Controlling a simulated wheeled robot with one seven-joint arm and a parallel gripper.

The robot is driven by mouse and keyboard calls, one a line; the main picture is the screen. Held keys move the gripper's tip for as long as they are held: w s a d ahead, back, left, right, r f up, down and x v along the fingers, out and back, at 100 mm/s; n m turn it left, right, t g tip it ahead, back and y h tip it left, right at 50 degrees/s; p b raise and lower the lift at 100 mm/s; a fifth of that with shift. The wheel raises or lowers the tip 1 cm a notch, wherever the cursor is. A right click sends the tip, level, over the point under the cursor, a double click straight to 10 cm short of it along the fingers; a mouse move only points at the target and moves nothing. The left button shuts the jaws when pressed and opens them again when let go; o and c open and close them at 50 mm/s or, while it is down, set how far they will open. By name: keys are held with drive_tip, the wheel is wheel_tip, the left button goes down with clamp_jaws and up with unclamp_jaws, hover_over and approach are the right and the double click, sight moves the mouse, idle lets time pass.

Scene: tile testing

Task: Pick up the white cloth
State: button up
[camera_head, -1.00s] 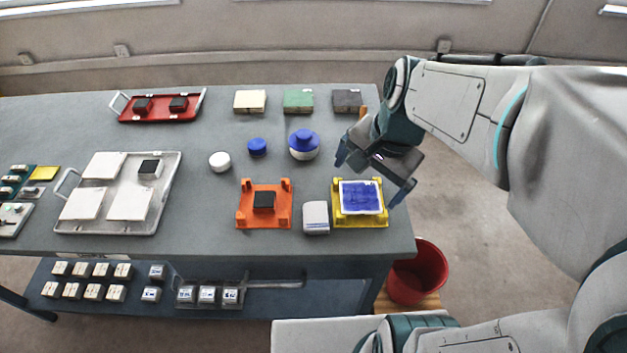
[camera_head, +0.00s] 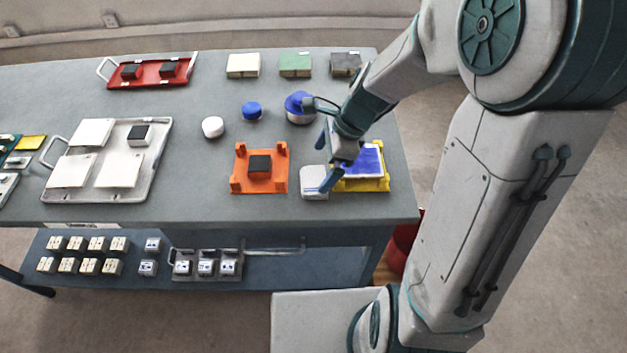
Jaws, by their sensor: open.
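The white cloth (camera_head: 313,180) is a small folded pad lying on the grey table near its front edge. It sits between the orange holder and the yellow holder. My gripper (camera_head: 324,163) is open, with one blue finger reaching down at the cloth's right side and the other above its far side. The near finger overlaps the cloth in the picture; I cannot tell whether it touches. Nothing shows between the fingers clear of the table. Part of the cloth's right side is hidden by the finger.
The orange holder (camera_head: 238,184) with a dark block is left of the cloth. The yellow holder (camera_head: 372,185) with a blue-topped tile is right of it, partly behind my gripper. A blue-lidded round container (camera_head: 297,104) stands behind. The table front edge is close.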

sight(314, 179)
drive_tip(key=shift+d+x, duration=0.1)
drive_tip(key=shift+x, duration=1.35)
drive_tip(key=shift+d+x, duration=0.15)
drive_tip(key=shift+x, duration=1.3)
drive_tip(key=shift+w, duration=0.1)
drive_tip(key=c, duration=1)
